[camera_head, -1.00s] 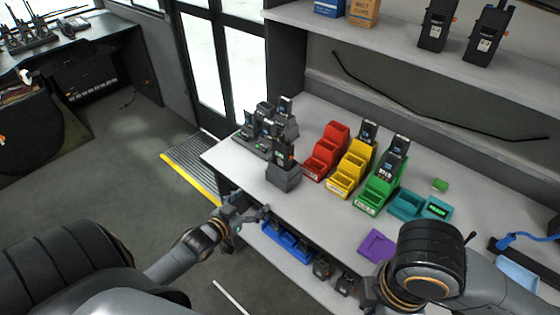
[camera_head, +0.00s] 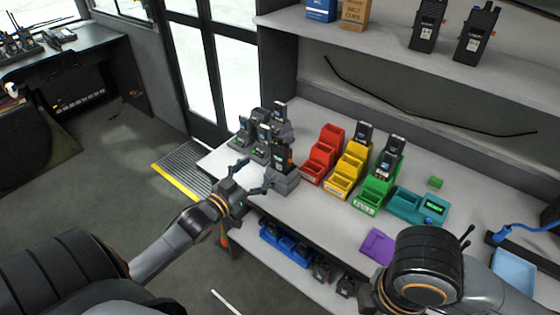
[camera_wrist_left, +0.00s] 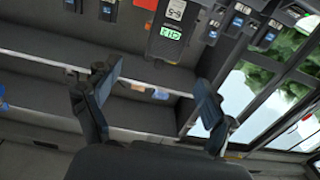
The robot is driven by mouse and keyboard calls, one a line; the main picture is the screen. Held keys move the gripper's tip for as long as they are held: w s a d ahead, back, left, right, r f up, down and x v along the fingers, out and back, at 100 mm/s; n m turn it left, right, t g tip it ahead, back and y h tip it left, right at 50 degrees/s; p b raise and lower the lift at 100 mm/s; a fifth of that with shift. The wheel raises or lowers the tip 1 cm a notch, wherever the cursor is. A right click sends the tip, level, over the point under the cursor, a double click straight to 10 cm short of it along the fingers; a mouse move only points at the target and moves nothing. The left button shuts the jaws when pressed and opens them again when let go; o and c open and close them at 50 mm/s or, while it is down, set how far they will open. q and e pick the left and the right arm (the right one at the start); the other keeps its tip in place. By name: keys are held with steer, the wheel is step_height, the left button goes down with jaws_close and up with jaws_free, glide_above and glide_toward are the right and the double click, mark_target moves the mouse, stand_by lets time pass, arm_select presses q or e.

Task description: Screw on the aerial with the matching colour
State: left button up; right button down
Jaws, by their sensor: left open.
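My left gripper (camera_head: 253,177) is open and empty at the table's left front edge, just left of a black radio (camera_head: 282,157) standing upright in a grey charger (camera_head: 284,182). In the left wrist view my open fingers (camera_wrist_left: 155,86) are spread apart, and a dark radio with a lit green display (camera_wrist_left: 170,33) shows beyond them, upside down.
Red (camera_head: 324,152), yellow (camera_head: 347,170) and green (camera_head: 376,190) stepped holders stand mid-table, some with radios. A teal device (camera_head: 405,203), a small green block (camera_head: 435,182) and a purple piece (camera_head: 377,244) lie to the right. Blue bins (camera_head: 285,246) sit below.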

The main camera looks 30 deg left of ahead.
mark_target(277, 150)
arm_select(q)
steer(key=w, duration=0.2)
steer(key=w+p, duration=0.1)
steer(key=w, duration=0.2)
steer(key=shift+w+d, duration=0.2)
steer(key=shift+w, duration=0.05)
arm_select(e)
steer(key=shift+w+r, duration=0.1)
steer(key=shift+r, duration=0.45)
arm_select(q)
steer(key=shift+s, duration=0.1)
steer(key=w, duration=0.3)
steer(key=w+p, duration=0.1)
steer(key=shift+w+a, duration=0.25)
arm_select(e)
steer(key=shift+r, duration=0.7)
arm_select(q)
steer(key=shift+w+d+f, duration=0.1)
steer(key=shift+w, duration=0.35)
steer(key=shift+c, duration=0.2)
jaws_close()
